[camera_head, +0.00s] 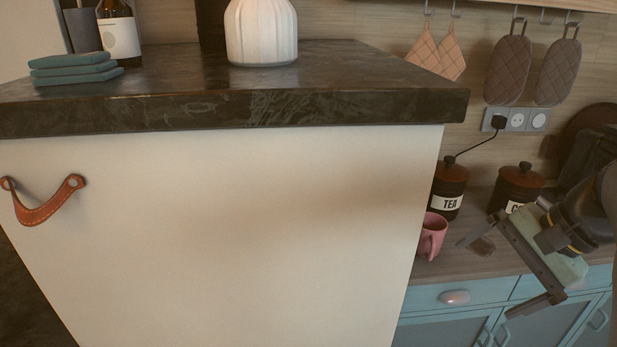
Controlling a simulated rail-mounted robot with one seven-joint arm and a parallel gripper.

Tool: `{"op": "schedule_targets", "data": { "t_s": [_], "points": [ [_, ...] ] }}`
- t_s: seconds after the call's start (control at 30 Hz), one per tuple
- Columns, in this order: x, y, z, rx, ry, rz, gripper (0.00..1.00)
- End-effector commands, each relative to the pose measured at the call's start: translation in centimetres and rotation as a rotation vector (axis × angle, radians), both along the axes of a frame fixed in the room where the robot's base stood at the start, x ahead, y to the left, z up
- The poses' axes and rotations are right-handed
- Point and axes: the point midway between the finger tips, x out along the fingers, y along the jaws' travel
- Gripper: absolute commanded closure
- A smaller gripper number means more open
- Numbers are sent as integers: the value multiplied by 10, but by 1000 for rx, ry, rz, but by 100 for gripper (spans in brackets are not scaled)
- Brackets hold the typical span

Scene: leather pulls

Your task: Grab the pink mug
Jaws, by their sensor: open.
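The pink mug (432,238) stands upright on the wooden counter at the lower right of the head view. Its left side is hidden behind the white cabinet's edge, and its handle faces the camera. My gripper (508,270) is to the right of the mug, apart from it. Its two fingers are spread wide with nothing between them.
A black TEA canister (447,195) stands just behind the mug, and a second canister (519,183) stands to its right. The large white cabinet (250,230) with a dark stone top (330,75) fills the left and middle. Blue drawers (460,292) lie below the counter.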

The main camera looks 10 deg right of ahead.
Motion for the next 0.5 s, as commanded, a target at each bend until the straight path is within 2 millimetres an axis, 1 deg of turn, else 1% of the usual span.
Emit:
{"op": "schedule_targets", "data": {
  "t_s": [0.03, 0.07, 0.1, 0.17, 0.2, 0.27, 0.3, 0.37, 0.4, 0.47, 0.5],
  "points": [
    [8, -15, 2, -79, -16, 83, 0],
    [13, -24, 5, -133, -28, 148, 0],
    [22, -36, 9, -207, -37, 251, 0],
    [39, -53, 15, -317, -46, 445, 0],
    [54, -63, 20, -384, -46, 600, 0],
    [78, -75, 25, -464, -49, 848, 0],
    [95, -82, 27, -506, -53, 1022, 0],
    [123, -89, 28, -551, -71, 1285, 0],
    [141, -94, 28, -576, -89, 1461, 0],
    [167, -100, 27, -601, -124, 1719, 0],
    [184, -103, 26, -613, -154, 1882, 0]
  ]
}}
